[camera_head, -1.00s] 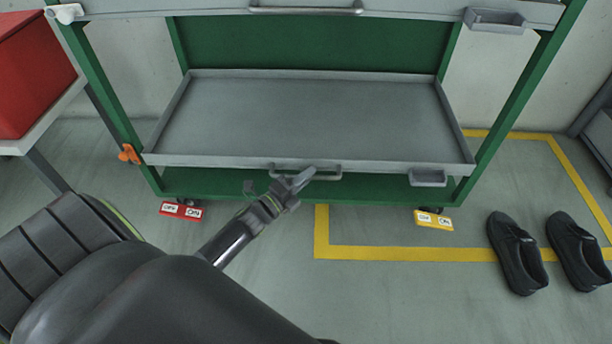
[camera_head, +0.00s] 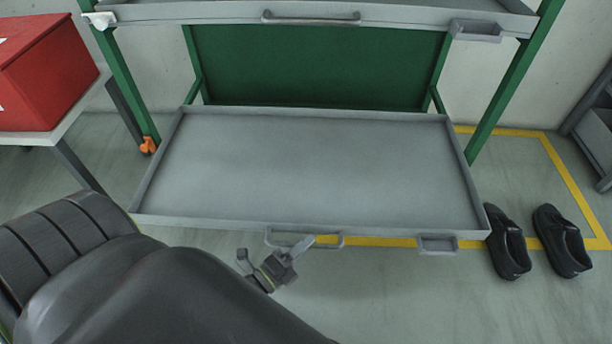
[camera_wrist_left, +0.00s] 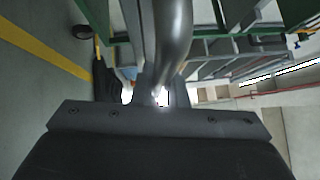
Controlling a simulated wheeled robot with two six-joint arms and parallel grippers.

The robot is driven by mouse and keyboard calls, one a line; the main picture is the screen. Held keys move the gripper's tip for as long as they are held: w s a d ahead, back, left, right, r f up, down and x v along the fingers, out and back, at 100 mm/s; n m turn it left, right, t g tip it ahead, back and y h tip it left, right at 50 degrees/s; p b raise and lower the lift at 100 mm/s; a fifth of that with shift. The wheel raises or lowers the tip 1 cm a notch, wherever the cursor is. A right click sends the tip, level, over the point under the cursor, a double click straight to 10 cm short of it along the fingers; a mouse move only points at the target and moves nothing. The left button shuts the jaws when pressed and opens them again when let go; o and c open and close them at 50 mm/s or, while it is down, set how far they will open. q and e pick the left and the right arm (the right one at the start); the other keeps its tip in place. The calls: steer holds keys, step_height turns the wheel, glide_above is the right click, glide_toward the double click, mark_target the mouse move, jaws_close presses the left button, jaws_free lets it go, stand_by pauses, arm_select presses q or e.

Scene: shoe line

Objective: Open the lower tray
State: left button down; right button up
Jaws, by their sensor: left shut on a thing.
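The lower tray (camera_head: 310,170) is a wide, shallow grey tray, empty, standing well out from the green cart frame toward me. Its front handle (camera_head: 333,243) is a grey bar at the middle of the front edge. My left gripper (camera_head: 296,252) is at the left part of this handle and shut on it. In the left wrist view the handle (camera_wrist_left: 173,40) shows large and close, running down between the fingers. My right gripper is not in view.
The upper tray (camera_head: 400,14) with its own handle sits above. A red box (camera_head: 45,75) stands on a table at the left. An orange clip (camera_head: 148,146) is on the cart's left post. Black shoes (camera_head: 562,240) stand on the floor at the right.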

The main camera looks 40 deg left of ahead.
arm_select(q)
steer(key=shift+s+d, duration=0.45)
steer(key=shift+s, duration=0.3)
steer(key=c, duration=1.5)
jaws_free()
steer(key=shift+o, duration=0.2)
steer(key=p+v, duration=0.1)
steer(key=v, duration=1.6)
steer(key=shift+s+p, duration=0.2)
steer(key=shift+p, duration=0.15)
